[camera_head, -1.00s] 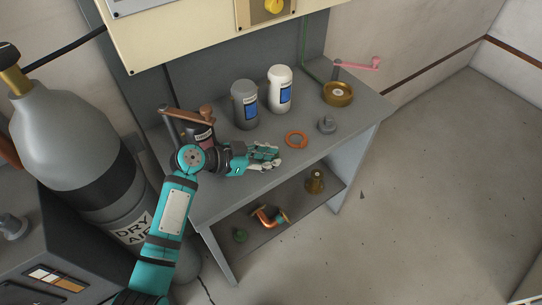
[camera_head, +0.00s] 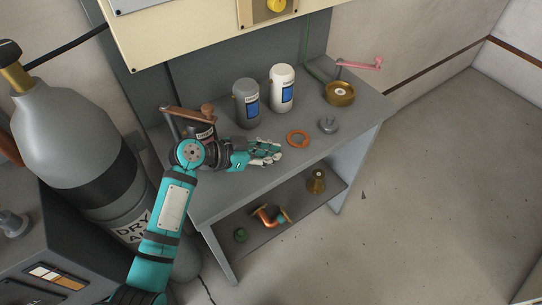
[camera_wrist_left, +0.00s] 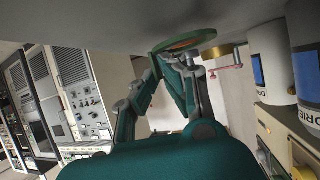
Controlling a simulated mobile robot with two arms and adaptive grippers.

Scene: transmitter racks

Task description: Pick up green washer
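An orange ring (camera_head: 290,139) lies flat on the grey bench. In the left wrist view a ring with a green rim and orange inside (camera_wrist_left: 158,51) shows just beyond the fingertips; it appears to be the same ring. A small green object (camera_head: 241,235) sits on the lower shelf; its shape is too small to tell. My right gripper is out of view.
On the bench (camera_head: 345,125) stand a grey bottle (camera_head: 246,104), a white bottle (camera_head: 282,90), a brass wheel (camera_head: 339,93) and a grey part (camera_head: 328,125). The lower shelf holds an orange pipe piece (camera_head: 268,216) and a brass part (camera_head: 316,181). A gas cylinder (camera_head: 70,130) stands left.

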